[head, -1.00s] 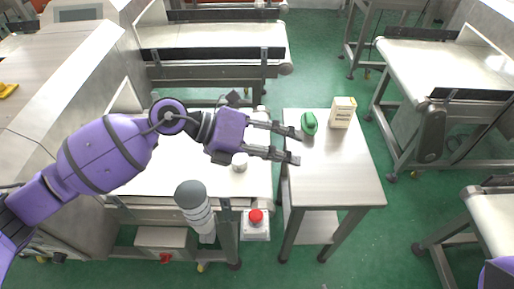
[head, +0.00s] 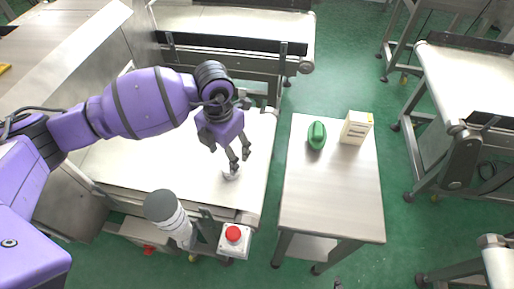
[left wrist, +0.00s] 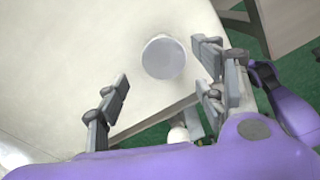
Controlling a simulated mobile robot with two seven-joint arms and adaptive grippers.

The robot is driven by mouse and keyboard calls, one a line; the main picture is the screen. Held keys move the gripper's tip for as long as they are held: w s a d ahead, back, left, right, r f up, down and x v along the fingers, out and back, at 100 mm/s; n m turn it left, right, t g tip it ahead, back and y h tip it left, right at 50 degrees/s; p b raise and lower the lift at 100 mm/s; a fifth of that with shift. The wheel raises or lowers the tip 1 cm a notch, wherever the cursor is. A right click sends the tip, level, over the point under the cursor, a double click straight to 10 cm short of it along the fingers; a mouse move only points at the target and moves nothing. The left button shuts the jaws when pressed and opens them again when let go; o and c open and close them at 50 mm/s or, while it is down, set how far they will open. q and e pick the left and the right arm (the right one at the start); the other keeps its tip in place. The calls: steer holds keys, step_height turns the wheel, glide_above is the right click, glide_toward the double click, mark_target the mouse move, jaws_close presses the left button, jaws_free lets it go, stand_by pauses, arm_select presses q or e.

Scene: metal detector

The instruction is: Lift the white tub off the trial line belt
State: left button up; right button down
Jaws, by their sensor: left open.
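The white tub (head: 231,174) stands on the cream trial line belt (head: 150,160) near its right end. It is small, and the fingers partly cover it in the head view. In the left wrist view the tub (left wrist: 164,58) shows its round greyish top from above, ahead of and between the fingers. My left gripper (head: 240,162) points down over the tub in the head view. In the left wrist view my left gripper (left wrist: 165,90) is open, with a finger on each side of the tub and nothing held. I cannot tell how far above the tub the fingertips are.
A steel table (head: 330,200) stands to the right, with a green object (head: 317,135) and a cream box (head: 356,128) at its back. A red button box (head: 234,238) and a grey-topped signal column (head: 168,215) stand at the belt's front edge.

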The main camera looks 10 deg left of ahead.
mark_target(224, 164)
arm_select(q)
steer(key=f, duration=0.6)
steer(key=shift+w+d, duration=0.15)
steer(key=shift+d, duration=0.05)
steer(key=shift+r, duration=0.1)
steer(key=c, duration=1.3)
